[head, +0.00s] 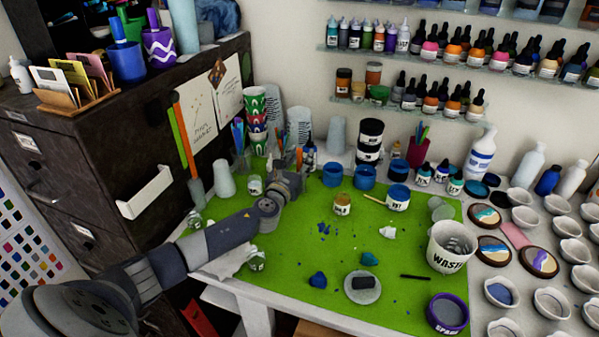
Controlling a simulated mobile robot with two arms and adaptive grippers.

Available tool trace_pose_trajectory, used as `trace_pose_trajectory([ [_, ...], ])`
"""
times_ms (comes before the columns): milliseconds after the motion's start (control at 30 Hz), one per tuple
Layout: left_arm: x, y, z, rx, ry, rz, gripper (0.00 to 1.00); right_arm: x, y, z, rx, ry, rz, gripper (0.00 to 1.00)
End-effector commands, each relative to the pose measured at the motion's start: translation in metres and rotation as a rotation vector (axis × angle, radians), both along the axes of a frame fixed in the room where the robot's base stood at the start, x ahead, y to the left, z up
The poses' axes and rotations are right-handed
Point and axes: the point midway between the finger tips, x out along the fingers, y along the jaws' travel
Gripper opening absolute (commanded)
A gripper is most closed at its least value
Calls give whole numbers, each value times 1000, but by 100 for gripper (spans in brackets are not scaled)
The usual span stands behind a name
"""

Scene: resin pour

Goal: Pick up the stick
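Several stick-like things are in view, and I cannot tell which one the task means. A thin light wooden stick (374,202) lies at the rim of a small jar with a blue top (398,196) on the green mat. A short black stick (415,277) lies flat on the mat at the front right. Coloured sticks (239,134) stand in a clear cup at the back left. My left gripper (298,165) is at the mat's back left edge, close to small bottles and a container of sticks. Its fingers are small and partly hidden among these things. My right gripper is not in view.
The green mat (300,262) holds blue tubs (365,177), an amber jar (342,204), a waste cup (451,246) and a purple-rimmed container (447,314). A dark cabinet (110,150) stands left. Bottle shelves (400,55) hang behind. White cups crowd the right.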

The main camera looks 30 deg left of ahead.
Motion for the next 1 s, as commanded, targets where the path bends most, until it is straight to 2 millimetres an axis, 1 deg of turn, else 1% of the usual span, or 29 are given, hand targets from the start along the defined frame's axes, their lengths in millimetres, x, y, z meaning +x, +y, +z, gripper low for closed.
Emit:
trace_pose_trajectory([
  [33, 0, 0, 0, 0, 0, 0, 22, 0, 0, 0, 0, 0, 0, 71],
  [133, 0, 0, 0, 0, 0, 0, 4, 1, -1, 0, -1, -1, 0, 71],
  [167, 0, 0, 0, 0, 0, 0, 1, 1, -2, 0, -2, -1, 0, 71],
  [467, 0, 0, 0, 0, 0, 1, 1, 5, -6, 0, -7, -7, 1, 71],
  [567, 0, 0, 6, -1, -1, 1, 1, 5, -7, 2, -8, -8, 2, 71],
  [667, 0, 0, 20, 0, -4, 0, 1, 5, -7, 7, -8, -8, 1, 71],
  [900, 0, 0, 66, 2, -5, -1, 1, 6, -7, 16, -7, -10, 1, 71],
  [1000, 0, 0, 82, 2, -3, -1, 1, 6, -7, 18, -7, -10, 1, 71],
])
